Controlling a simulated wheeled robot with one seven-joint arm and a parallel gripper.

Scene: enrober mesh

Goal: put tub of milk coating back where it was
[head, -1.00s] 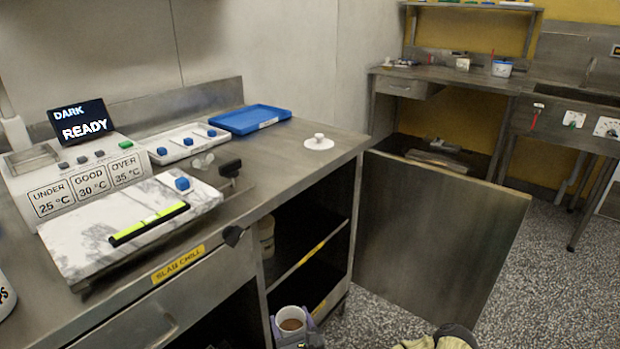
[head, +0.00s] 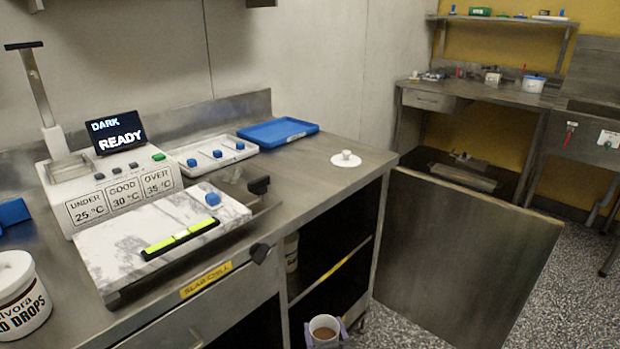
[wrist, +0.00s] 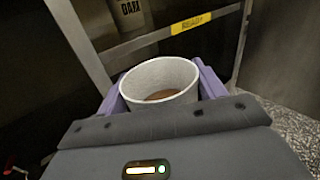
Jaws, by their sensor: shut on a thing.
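The tub of milk coating (head: 324,329) is an open white tub with brown contents. In the head view it is at the bottom edge, low in front of the open cabinet. In the wrist view the tub (wrist: 158,82) stands roughly upright between the purple fingers of my gripper (wrist: 160,90), which is shut on it. The cabinet (head: 335,265) under the counter has a shelf with a yellow label strip. Another tub stands inside on the upper shelf (head: 291,250); in the wrist view this tub (wrist: 130,12) carries a label reading "DARK".
The cabinet door (head: 465,255) stands wide open to the right. On the counter are a white round lid (head: 348,160), a blue tray (head: 278,132), a marble slab (head: 130,240), a machine reading "DARK READY" (head: 118,132) and a labelled drops tub (head: 20,300).

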